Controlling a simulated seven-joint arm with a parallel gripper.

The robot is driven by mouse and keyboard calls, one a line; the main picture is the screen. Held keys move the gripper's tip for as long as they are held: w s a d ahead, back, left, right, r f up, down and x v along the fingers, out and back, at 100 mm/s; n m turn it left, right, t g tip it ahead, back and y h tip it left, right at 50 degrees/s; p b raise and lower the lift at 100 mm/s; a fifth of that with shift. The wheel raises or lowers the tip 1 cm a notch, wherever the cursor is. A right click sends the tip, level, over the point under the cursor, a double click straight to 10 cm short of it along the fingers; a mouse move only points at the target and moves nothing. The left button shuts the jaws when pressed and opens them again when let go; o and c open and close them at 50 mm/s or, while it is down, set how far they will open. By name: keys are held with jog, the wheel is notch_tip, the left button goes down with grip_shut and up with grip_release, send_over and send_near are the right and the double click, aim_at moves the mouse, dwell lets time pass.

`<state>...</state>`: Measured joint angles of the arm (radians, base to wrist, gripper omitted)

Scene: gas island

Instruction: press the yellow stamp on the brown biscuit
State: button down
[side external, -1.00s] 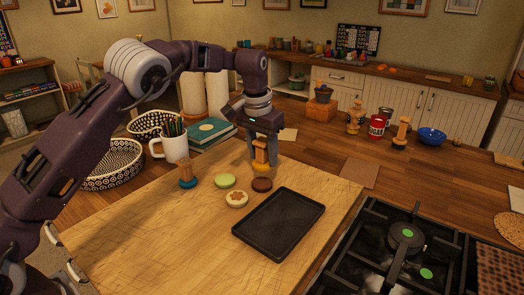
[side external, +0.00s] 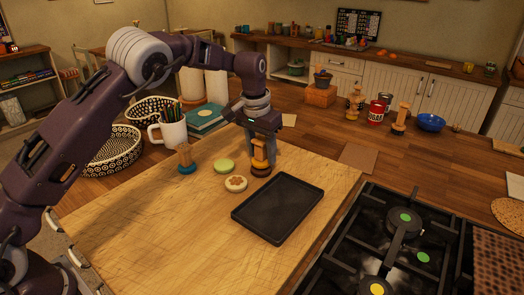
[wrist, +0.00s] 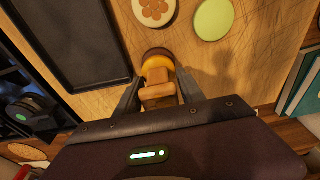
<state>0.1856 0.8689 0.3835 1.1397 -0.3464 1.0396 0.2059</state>
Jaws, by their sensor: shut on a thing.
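My gripper (side external: 262,151) is shut on the wooden handle of the yellow stamp (side external: 260,164), which is upright with its yellow base down. The brown biscuit (side external: 261,173) lies on the wooden board directly below the stamp, largely covered by it. The yellow base appears to be on the biscuit or very close above it; I cannot tell if they touch. In the wrist view the fingers (wrist: 159,90) flank the handle, and the brown biscuit's edge (wrist: 156,51) shows beyond the yellow base (wrist: 157,63).
A blue-based stamp (side external: 186,160) stands farther left. A black tray (side external: 278,208) lies in front to the right, beside the stove (side external: 385,245).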

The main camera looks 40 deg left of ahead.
aim_at(263, 138)
jog(key=shift+f, duration=0.75)
dwell(0.8)
jog(key=shift+r, duration=0.1)
jog(key=shift+r, duration=3.5)
